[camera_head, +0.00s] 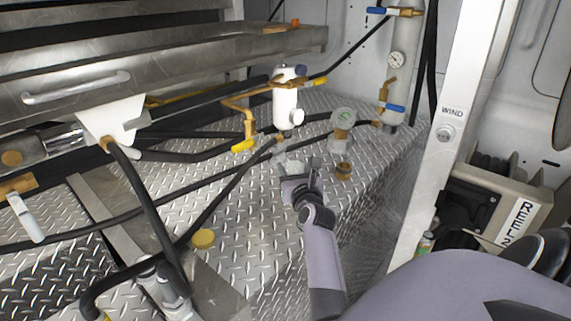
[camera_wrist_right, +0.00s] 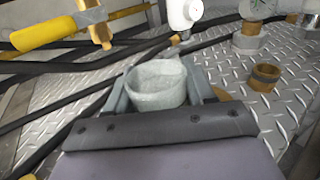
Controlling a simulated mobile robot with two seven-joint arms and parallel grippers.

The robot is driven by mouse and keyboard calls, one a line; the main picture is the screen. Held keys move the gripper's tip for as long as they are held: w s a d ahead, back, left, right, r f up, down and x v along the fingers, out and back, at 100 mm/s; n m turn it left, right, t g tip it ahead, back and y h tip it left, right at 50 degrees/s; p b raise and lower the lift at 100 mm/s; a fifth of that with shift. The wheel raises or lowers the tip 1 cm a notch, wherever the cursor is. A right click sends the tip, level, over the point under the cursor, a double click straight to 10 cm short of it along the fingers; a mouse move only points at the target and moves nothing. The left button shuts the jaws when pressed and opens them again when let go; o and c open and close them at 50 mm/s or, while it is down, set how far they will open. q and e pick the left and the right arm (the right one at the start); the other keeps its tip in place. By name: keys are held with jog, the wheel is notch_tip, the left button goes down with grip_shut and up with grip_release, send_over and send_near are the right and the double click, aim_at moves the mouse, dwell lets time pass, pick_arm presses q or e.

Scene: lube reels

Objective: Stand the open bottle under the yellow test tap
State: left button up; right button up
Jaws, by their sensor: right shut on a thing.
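The open bottle (camera_wrist_right: 158,84) is a pale translucent cup with its wide mouth up in the right wrist view. My right gripper (camera_head: 299,178) is shut around its sides. In the head view the bottle (camera_head: 291,166) is small and partly hidden by the gripper, just below and in front of the white canister. The yellow test tap (camera_head: 243,146) is a yellow handle on brass pipework beside that canister. Its handle (camera_wrist_right: 48,29) fills the upper left of the wrist view, left of the bottle. The bottle's base is hidden. My left gripper is out of view.
The white canister (camera_head: 286,103) hangs above the tread-plate deck (camera_head: 265,215). A clear-topped gauge fitting (camera_head: 342,122) and a brown ring (camera_head: 343,170) are to the right. Black hoses cross behind and left. A yellow disc (camera_head: 203,238) lies on the deck at front left.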

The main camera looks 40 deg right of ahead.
jog(key=shift+s+d+f+h, duration=0.15)
jog(key=shift+f+h, duration=0.15)
jog(key=shift+f, duration=0.2)
jog(key=shift+w+f+b, duration=0.4)
jog(key=shift+b, duration=0.25)
jog(key=w+f+b, duration=0.2)
jog(key=w+b, duration=0.1)
jog(key=w+f+b, duration=0.1)
jog(key=w+b, duration=0.1)
jog(key=shift+a+f, duration=0.2)
jog(key=shift+a, duration=0.05)
jog(key=w+b, duration=0.1)
jog(key=w, duration=0.1)
jog(key=w+b, duration=0.1)
jog(key=w, duration=0.2)
jog(key=w+b, duration=0.1)
jog(key=w, duration=0.2)
jog(key=shift+a+r+b, duration=0.2)
jog(key=shift+a+b, duration=0.1)
jog(key=shift+a, duration=0.05)
jog(key=shift+w+b, duration=0.45)
jog(key=shift+w, duration=0.6)
jog(key=shift+f, duration=0.25)
jog(key=shift+f+b, duration=0.25)
jog(key=shift+b, duration=0.2)
